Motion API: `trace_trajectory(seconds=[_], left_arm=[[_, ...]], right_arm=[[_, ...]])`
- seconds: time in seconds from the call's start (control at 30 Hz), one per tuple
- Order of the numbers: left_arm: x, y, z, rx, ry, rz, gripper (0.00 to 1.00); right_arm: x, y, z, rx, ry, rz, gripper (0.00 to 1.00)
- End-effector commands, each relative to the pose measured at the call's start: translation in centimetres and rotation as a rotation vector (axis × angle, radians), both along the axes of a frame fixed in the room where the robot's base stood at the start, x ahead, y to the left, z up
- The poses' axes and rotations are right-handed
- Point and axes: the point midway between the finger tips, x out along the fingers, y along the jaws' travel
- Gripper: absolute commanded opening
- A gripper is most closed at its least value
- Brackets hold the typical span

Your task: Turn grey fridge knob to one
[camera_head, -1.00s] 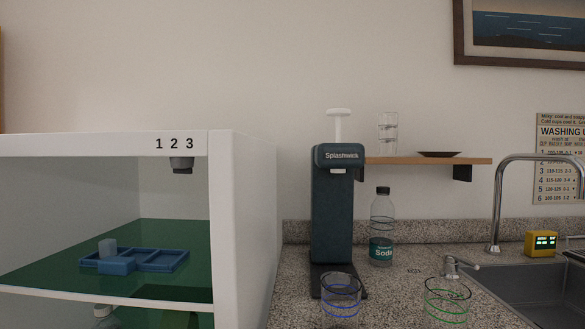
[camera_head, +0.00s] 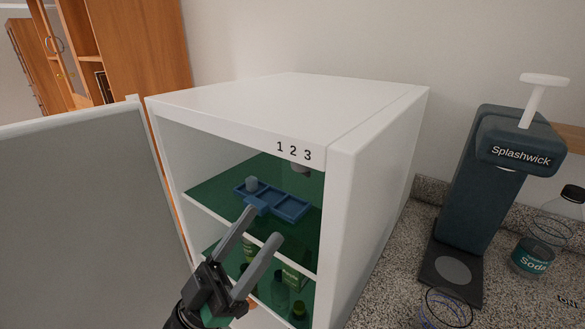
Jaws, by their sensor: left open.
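The open white fridge (camera_head: 370,190) stands in the middle of the view, with the numbers 1 2 3 on its top front edge. The grey knob (camera_head: 301,168) shows only in part, under that edge below the numbers 2 and 3. Which number it points to cannot be told. My left gripper (camera_head: 262,225) is open and empty in front of the fridge's opening, below and left of the knob and apart from it. My right gripper is not in view.
The fridge door (camera_head: 80,200) stands open at left. Inside, a blue tray (camera_head: 291,208) sits on the green shelf, with bottles below. At right are a Splashwick soda machine (camera_head: 480,190), a soda bottle (camera_head: 535,252) and a glass (camera_head: 445,310).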

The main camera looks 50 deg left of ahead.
Motion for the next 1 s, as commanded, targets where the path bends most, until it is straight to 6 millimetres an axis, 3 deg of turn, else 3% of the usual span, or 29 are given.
trace_trajectory(seconds=[0.03, 0.3, 0.5, 0.73, 0.77, 1.0], left_arm=[[0.8, -0.2, 1.7, 0.000, -0.002, -0.004, 0.72], [4.9, -0.6, 5.6, 0.000, -0.001, -0.003, 0.72], [6.2, -0.8, 6.5, -0.001, -0.001, -0.002, 0.72], [6.3, -0.8, 6.4, 0.000, -0.001, -0.001, 0.72], [6.3, -0.8, 6.4, 0.000, -0.001, -0.001, 0.71], [6.3, -0.8, 6.4, 0.000, -0.001, -0.001, 0.28]], right_arm=[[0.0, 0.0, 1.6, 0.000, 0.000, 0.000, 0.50], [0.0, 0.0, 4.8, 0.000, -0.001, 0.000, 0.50], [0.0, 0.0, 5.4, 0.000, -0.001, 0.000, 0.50], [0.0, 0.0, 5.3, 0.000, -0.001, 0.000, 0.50], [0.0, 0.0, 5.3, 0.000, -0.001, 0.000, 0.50], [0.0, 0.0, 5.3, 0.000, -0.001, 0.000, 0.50]])
